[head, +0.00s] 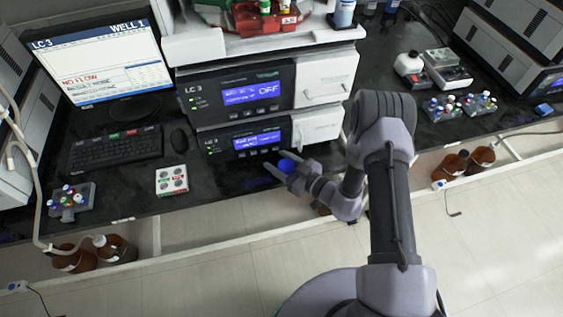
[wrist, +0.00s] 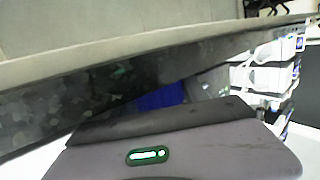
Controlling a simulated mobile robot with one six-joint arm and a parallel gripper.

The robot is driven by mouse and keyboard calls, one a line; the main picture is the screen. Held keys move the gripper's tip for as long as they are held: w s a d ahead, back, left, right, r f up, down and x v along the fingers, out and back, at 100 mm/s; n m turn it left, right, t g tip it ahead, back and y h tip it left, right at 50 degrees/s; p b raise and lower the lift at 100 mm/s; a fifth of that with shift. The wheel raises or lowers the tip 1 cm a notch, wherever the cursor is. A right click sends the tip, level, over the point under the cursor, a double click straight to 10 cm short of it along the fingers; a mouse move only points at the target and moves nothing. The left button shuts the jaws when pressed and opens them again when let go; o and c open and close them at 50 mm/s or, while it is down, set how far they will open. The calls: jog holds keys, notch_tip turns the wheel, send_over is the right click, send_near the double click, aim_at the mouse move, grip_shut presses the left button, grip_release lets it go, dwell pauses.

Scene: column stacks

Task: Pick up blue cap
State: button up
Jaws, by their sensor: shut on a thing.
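The blue cap (head: 286,166) is between the fingers of my gripper (head: 278,162), just in front of the lower instrument on the dark bench. My gripper is shut on it. In the wrist view the blue cap (wrist: 161,97) shows as a blue patch beyond the edge of my gripper's body, which hides part of it. I cannot tell whether the cap touches the bench.
The LC 3 instrument stack (head: 245,118) stands close behind my gripper. A white block with round wells (head: 171,180), a mouse (head: 180,140) and a keyboard (head: 115,148) lie to the left. Vial racks (head: 443,107) stand at the right. Brown bottles (head: 115,249) stand below the bench.

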jog(key=f+p+v, duration=0.2)
jog(key=p+v, duration=0.2)
jog(key=v, duration=1.3)
jog(key=shift+s+d+f, duration=0.2)
jog(key=shift+s+d, duration=0.2)
jog(key=shift+s, duration=0.05)
jog(key=shift+r, duration=0.15)
notch_tip(320, 180, up, 2)
jog(key=shift+r+p, duration=0.1)
jog(key=shift+p, duration=0.85)
